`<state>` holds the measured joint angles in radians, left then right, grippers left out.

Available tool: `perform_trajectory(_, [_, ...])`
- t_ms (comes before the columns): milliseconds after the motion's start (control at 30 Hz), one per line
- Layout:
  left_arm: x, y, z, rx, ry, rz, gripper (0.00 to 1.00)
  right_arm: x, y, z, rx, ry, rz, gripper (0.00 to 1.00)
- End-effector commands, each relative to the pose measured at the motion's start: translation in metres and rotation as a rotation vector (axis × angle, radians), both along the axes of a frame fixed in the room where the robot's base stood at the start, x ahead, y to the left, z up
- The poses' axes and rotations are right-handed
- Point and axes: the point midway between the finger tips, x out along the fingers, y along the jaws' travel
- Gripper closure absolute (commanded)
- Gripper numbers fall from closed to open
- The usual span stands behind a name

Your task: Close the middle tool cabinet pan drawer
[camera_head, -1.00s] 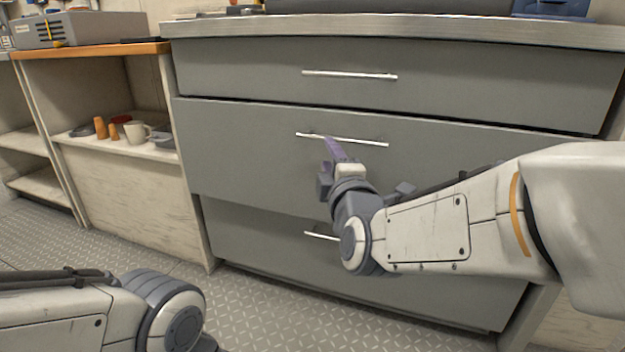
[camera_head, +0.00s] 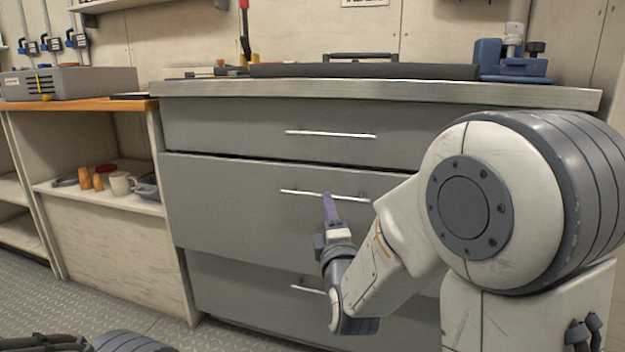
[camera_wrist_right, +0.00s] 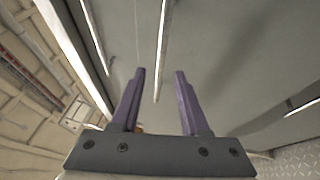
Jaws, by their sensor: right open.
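The middle pan drawer (camera_head: 225,210) is a wide grey front in the tool cabinet, standing slightly proud of the drawers above and below. Its bar handle (camera_head: 300,192) runs across its upper part. My right gripper (camera_head: 329,198) is at this handle, its purple fingers pointing toward the drawer front. In the right wrist view the fingers (camera_wrist_right: 159,85) are apart, with the handle (camera_wrist_right: 162,45) seen in the gap between them. I cannot tell whether they touch it or the front. My left gripper is outside the head view; only part of my left arm shows at lower left.
The top drawer (camera_head: 225,128) looks shut, and the bottom drawer (camera_head: 235,290) sits further back. The metal worktop (camera_head: 380,92) carries a blue vise (camera_head: 512,62). At left, an open shelf holds a mug (camera_head: 121,183) and cups. The checker-plate floor (camera_head: 130,325) looks clear.

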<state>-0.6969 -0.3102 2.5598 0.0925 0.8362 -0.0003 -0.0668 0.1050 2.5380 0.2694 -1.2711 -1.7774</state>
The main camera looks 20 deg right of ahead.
Motion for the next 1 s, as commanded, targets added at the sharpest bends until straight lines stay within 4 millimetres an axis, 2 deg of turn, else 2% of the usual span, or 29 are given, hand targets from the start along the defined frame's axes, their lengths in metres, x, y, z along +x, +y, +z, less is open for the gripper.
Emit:
perform_trajectory(33, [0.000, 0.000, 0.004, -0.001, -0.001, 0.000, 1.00, 0.007, -0.002, 0.001, 0.000, 0.001, -0.001, 0.55])
perform_trajectory(100, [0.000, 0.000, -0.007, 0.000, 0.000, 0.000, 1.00, 0.020, -0.004, 0.001, 0.001, -0.005, -0.001, 0.55])
perform_trajectory(300, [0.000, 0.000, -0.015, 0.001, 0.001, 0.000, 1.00, 0.044, -0.009, 0.006, 0.001, -0.001, -0.001, 0.55])
perform_trajectory(700, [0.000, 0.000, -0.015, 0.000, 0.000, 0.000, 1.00, 0.052, -0.010, 0.009, 0.000, 0.000, 0.000, 0.55])
perform_trajectory(733, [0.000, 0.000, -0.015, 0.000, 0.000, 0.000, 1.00, 0.052, -0.010, 0.009, 0.000, 0.000, 0.000, 0.63])
perform_trajectory(800, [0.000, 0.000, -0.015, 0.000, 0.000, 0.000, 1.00, 0.052, -0.010, 0.009, 0.000, 0.000, 0.000, 0.90])
perform_trajectory(833, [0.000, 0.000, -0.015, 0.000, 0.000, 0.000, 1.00, 0.052, -0.010, 0.009, 0.000, 0.000, 0.000, 1.00])
perform_trajectory(1000, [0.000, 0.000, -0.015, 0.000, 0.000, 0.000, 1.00, 0.051, -0.010, 0.009, 0.000, 0.000, 0.000, 1.00])
